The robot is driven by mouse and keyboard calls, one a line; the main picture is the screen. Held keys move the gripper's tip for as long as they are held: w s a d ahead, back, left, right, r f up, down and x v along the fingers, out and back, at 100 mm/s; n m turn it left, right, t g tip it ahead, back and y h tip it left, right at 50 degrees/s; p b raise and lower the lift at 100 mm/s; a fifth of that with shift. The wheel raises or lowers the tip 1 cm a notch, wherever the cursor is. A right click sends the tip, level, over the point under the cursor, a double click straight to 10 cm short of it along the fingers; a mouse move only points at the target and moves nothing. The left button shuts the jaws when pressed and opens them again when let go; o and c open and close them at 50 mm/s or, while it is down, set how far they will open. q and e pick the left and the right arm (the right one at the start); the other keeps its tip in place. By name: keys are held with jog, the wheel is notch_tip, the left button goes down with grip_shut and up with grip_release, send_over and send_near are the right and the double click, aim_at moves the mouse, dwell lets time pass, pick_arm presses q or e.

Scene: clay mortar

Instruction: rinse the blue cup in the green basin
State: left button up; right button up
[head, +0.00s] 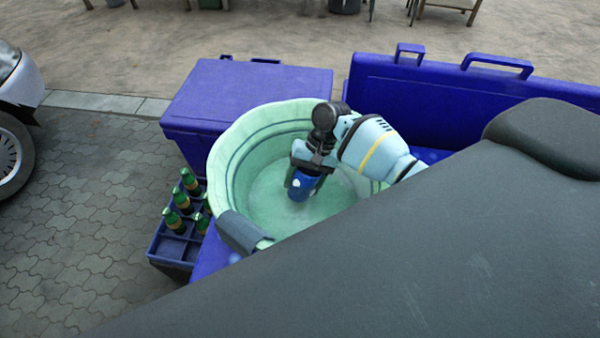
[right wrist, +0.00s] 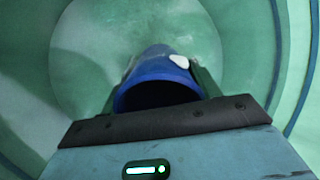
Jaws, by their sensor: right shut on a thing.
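The green basin (head: 232,150) is a large, round, pale green tub with dark bands inside its wall. The blue cup (head: 301,187) is inside it, over the basin floor. My right gripper (head: 303,178) points down into the basin and is shut on the cup. In the right wrist view the cup (right wrist: 160,72) sits between the fingers, its dark open mouth facing the camera and a white patch on its side. I cannot tell whether the cup touches the floor or whether there is water. My left gripper is not in view.
A dark grey piece (head: 240,232) lies over the basin's near-left rim. A purple box (head: 245,95) stands behind, and a purple case with handles (head: 450,90) at back right. A crate (head: 172,248) with green bottles (head: 175,221) is left.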

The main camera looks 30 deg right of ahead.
jog(key=shift+f, duration=0.25)
jog(key=shift+f, duration=0.6)
dwell(0.3)
jog(key=shift+w+r, duration=0.1)
jog(key=shift+r, duration=0.05)
dwell(0.4)
dwell(0.5)
jog(key=shift+w+a, duration=0.25)
jog(key=shift+a, duration=0.4)
jog(key=shift+d, duration=0.1)
